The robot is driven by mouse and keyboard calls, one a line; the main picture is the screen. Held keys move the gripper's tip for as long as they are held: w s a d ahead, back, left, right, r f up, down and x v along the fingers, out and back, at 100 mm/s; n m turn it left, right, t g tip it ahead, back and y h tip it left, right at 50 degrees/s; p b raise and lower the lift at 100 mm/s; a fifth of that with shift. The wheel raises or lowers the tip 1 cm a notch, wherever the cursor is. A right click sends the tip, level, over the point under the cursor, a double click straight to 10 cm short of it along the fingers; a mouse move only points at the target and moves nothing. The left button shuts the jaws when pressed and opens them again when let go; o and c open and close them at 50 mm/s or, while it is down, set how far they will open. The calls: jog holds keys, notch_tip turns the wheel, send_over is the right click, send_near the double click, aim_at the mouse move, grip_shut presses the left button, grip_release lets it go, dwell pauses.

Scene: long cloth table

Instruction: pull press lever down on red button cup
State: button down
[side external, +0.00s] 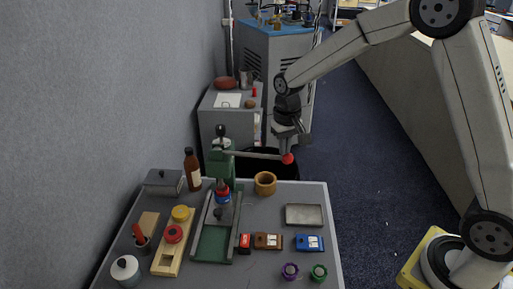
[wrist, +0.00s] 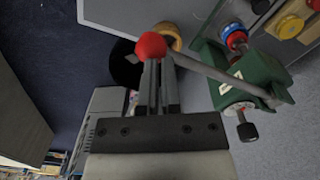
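The green press (side external: 220,168) stands at the table's back edge; its body also shows in the wrist view (wrist: 258,78). Its grey lever (side external: 255,155) reaches out to the right, roughly level, ending in a red ball knob (side external: 288,158). A red and blue button cup (side external: 222,194) sits under the press ram, partly hidden by the press parts; it also shows in the wrist view (wrist: 235,37). My gripper (side external: 288,150) points down over the knob. In the wrist view its fingers (wrist: 158,66) are close together, with the red knob (wrist: 150,46) at their tips.
A wooden cup (side external: 265,183), grey tray (side external: 303,215), and brown bottle (side external: 192,170) stand around the press. A wooden strip (side external: 172,250) holds yellow and red buttons. Small brown and blue blocks (side external: 309,243) lie at front right. A black bin is behind the table.

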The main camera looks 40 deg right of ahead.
jog(key=shift+w+a+r, duration=0.1)
jog(key=shift+r, duration=0.6)
jog(key=shift+w+a+r, duration=0.1)
jog(key=shift+r, duration=0.6)
jog(key=shift+w+a+r, duration=0.15)
jog(key=shift+r, duration=2.35)
jog(key=shift+w+a+r, duration=0.1)
jog(key=shift+r, duration=1.2)
jog(key=shift+w+a+r, duration=0.1)
jog(key=shift+r, duration=1.2)
jog(key=s+f+n+t, duration=0.2)
jog(key=s+f+n, duration=0.1)
jog(key=s+f, duration=1.1)
jog(key=s, duration=0.4)
jog(key=shift+s+a+t, duration=0.2)
jog(key=shift+s+t, duration=0.05)
jog(key=shift+t, duration=0.05)
